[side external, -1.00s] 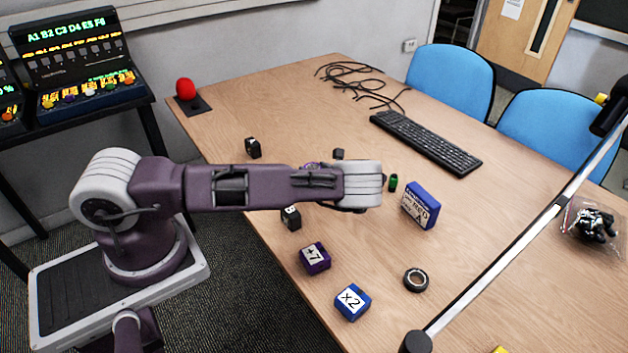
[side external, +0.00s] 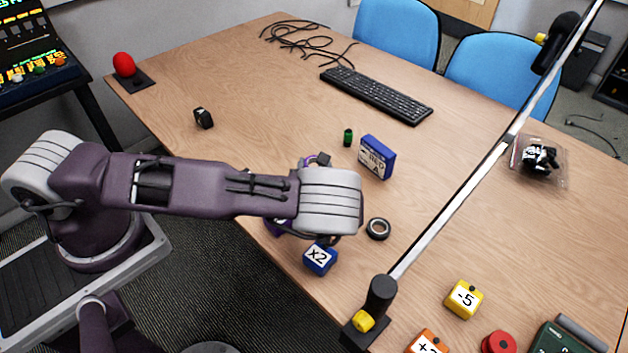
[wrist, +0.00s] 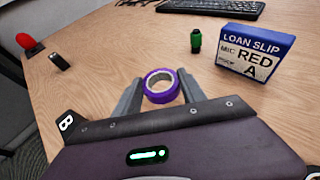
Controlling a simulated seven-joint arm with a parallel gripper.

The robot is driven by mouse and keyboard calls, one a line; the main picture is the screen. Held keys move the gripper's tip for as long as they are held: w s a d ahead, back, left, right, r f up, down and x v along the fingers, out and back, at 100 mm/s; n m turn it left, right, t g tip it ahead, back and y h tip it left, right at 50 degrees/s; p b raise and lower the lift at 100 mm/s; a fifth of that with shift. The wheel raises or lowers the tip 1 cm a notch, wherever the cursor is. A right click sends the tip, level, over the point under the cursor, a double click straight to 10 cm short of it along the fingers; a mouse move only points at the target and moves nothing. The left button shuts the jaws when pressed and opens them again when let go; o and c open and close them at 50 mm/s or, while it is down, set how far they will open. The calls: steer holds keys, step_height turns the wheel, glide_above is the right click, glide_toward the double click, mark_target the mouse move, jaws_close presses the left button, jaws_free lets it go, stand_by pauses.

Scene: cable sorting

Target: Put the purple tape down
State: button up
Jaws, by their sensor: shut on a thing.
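The purple tape (wrist: 161,86) is a small ring with a purple outer band. In the wrist view it sits between the two fingers of my gripper (wrist: 160,83), which are shut on it at its sides. Wood table shows through its hole. I cannot tell whether it touches the table. In the side external view a bit of purple ring (side external: 308,160) shows just behind my wrist; my gripper's fingers are mostly hidden there.
A blue loan slip box (side external: 376,157) and a green cylinder (side external: 348,137) stand beyond my wrist. A black tape roll (side external: 378,229) and a blue x2 block (side external: 320,259) lie close by. A lamp pole (side external: 470,190) crosses the right side. Open table (side external: 240,80) lies behind.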

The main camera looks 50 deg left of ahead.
step_height(320, 180, down, 6)
steer(key=shift+r, duration=0.15)
steer(key=o, duration=1.3)
steer(key=shift+o, duration=0.2)
